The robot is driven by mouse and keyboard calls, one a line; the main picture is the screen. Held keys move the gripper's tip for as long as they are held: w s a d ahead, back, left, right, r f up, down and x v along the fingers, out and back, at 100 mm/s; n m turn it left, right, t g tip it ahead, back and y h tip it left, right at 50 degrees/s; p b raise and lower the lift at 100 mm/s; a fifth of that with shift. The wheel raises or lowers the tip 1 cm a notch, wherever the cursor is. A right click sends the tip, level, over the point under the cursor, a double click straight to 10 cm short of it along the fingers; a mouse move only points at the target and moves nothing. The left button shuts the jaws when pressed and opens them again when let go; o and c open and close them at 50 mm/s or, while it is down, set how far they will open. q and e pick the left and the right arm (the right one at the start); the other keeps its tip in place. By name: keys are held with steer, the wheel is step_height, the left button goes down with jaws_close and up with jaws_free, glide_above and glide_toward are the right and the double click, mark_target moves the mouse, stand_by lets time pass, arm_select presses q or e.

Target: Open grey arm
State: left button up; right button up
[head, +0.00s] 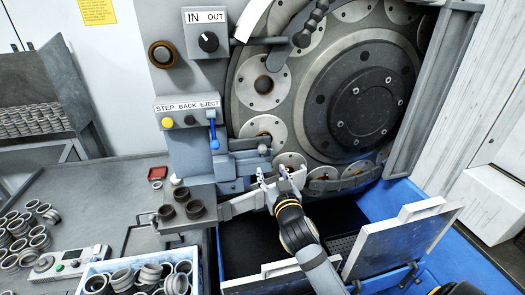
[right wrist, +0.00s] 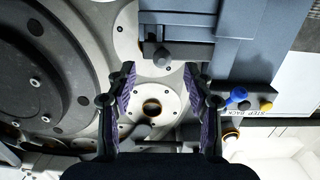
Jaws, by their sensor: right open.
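A light grey arm (head: 238,205) runs low across the front of the machine, from the rings at left toward my right gripper. My right gripper (head: 279,177) is at the right end of this arm, in front of the wheel's lower left edge. Its fingers are apart and nothing is between them; it also shows open in the right wrist view (right wrist: 160,78). The head view does not show clearly whether it touches the arm. I cannot make out the arm in the right wrist view.
The large wheel (head: 365,95) stands behind my right gripper. A blue-grey block (head: 245,165) with a small knob is just left of it. A blue lever (head: 213,130) hangs from the panel. Two dark rings (head: 195,209) stand left. Open grey flaps (head: 400,240) lie lower right.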

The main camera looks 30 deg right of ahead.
mark_target(264, 151)
steer(key=shift+t, duration=0.4)
steer(key=p+x, duration=0.1)
steer(key=x, duration=0.2)
steer(key=r+p+x, duration=0.1)
steer(key=x, duration=0.2)
steer(key=r+p+x, duration=0.1)
steer(key=x, duration=0.3)
steer(key=shift+a, duration=0.15)
steer(key=shift+w+f, duration=0.1)
steer(key=shift+w, duration=0.35)
steer(key=shift+c, duration=0.2)
jaws_close()
